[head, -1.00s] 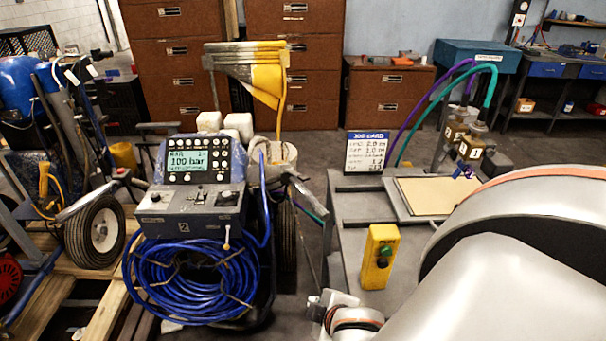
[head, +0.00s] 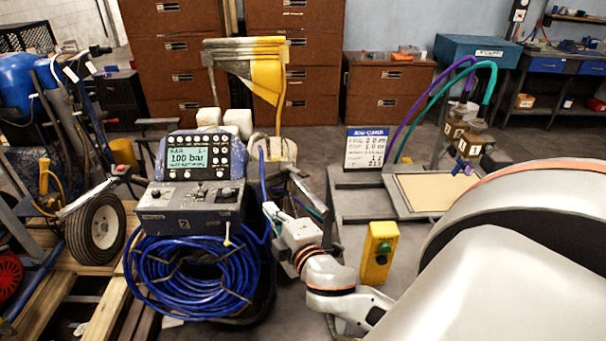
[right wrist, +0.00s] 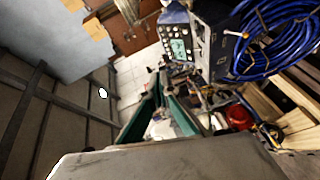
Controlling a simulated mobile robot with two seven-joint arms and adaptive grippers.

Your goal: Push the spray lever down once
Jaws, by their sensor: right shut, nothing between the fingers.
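The line striper (head: 190,200) stands left of centre in the head view, with a grey control box and a display reading 100 bar. A slim pale lever with a yellowish knob (head: 227,236) hangs at the box's front. A grey handlebar (head: 309,194) reaches out on the machine's right side; I cannot tell which part is the spray lever. My left gripper is not in view.
A coiled blue hose (head: 190,280) hangs below the control box. A yellow button box (head: 379,253) stands right of my right wrist, by a grey table (head: 345,210) with a job card sign (head: 366,149). Another machine with a wheel (head: 97,233) stands left.

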